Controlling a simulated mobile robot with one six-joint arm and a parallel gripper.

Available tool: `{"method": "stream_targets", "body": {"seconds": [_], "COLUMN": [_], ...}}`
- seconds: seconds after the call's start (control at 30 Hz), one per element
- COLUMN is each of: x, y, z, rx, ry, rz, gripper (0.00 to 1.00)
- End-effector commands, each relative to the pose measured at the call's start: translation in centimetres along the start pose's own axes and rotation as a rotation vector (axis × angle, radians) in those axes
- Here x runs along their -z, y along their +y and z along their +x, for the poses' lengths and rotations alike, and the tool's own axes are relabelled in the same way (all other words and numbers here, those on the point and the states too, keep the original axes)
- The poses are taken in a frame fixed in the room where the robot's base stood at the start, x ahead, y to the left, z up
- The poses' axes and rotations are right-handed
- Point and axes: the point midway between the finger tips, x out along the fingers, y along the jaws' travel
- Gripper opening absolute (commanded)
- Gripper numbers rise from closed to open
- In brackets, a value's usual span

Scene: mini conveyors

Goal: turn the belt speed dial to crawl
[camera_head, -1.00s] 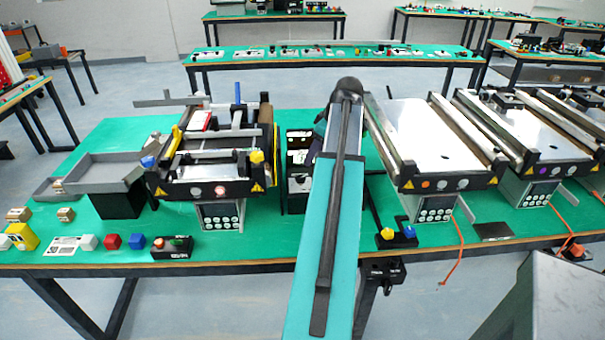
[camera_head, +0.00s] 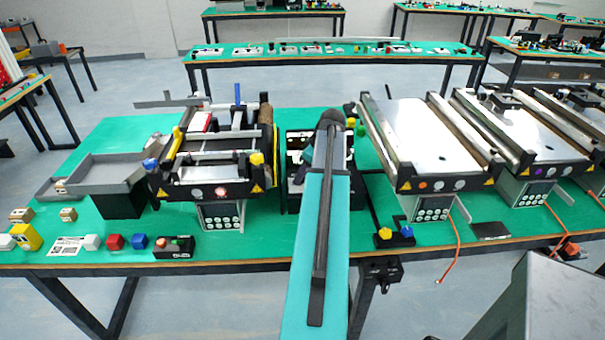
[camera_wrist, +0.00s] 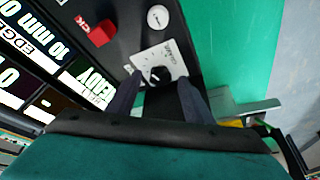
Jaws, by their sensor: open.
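A small black dial (camera_wrist: 161,73) sits on a white plate (camera_wrist: 147,57) with dial markings, on a black panel (camera_wrist: 127,30), in the wrist view. My gripper (camera_wrist: 159,81) is open. Its two dark fingers stand on either side of the dial, apart from each other, with the dial between their tips. I cannot tell whether either finger touches it. The markings are too small to read, and the dial's setting is unclear. In the head view the black panel (camera_head: 293,148) stands right of the left conveyor, partly hidden by my arm.
A red block-like control (camera_wrist: 96,33) and a round white button (camera_wrist: 158,17) are on the panel near the dial. Large lettered displays (camera_wrist: 40,50) lie left of it. In the head view, conveyors stand left (camera_head: 215,172) and right (camera_head: 430,183) of my arm.

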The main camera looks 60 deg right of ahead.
Motion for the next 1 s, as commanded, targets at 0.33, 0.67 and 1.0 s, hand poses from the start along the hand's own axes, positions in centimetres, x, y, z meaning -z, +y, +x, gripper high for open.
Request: {"method": "stream_targets", "body": {"seconds": [0.33, 0.67, 1.0], "x": [0.03, 0.06, 0.06], "y": [-0.03, -0.05, -0.20], "z": [0.78, 0.78, 0.83], "rx": [0.000, 0.000, -0.005], "ry": [0.000, 0.000, 0.000], "rz": [-0.001, -0.001, 0.016], "gripper": [0.47, 0.15, 0.06]}}
